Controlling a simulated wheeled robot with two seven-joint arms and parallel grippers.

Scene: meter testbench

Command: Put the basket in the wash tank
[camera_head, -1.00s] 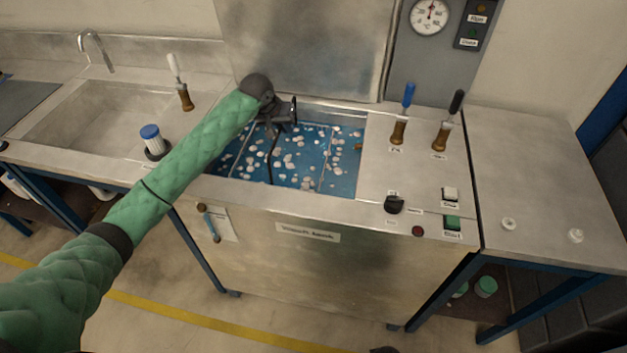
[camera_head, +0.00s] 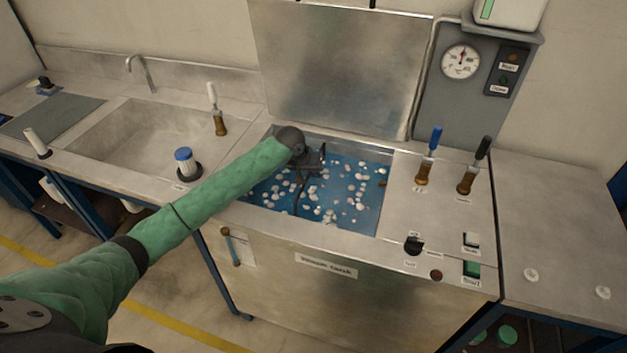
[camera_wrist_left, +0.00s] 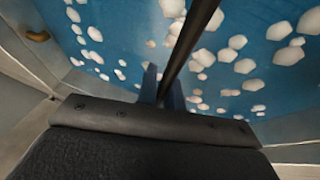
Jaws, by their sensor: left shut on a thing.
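The wash tank (camera_head: 345,224) is an open steel tank of blue liquid with many white blobs. My left gripper (camera_head: 298,172) is over the left half of the opening. It is shut on a thin dark bar, the basket's handle (camera_head: 297,198), which slopes down into the liquid. In the left wrist view the handle (camera_wrist_left: 190,45) runs between my shut fingers (camera_wrist_left: 163,88). The basket's body cannot be made out under the liquid and blobs. My right gripper is not in view.
The tank's lid (camera_head: 340,70) stands open behind it. A sink (camera_head: 150,135) and a blue-capped filter (camera_head: 186,163) are to the left. Blue (camera_head: 429,155) and black (camera_head: 475,165) levers stand on the right panel. The right counter (camera_head: 560,220) is mostly clear.

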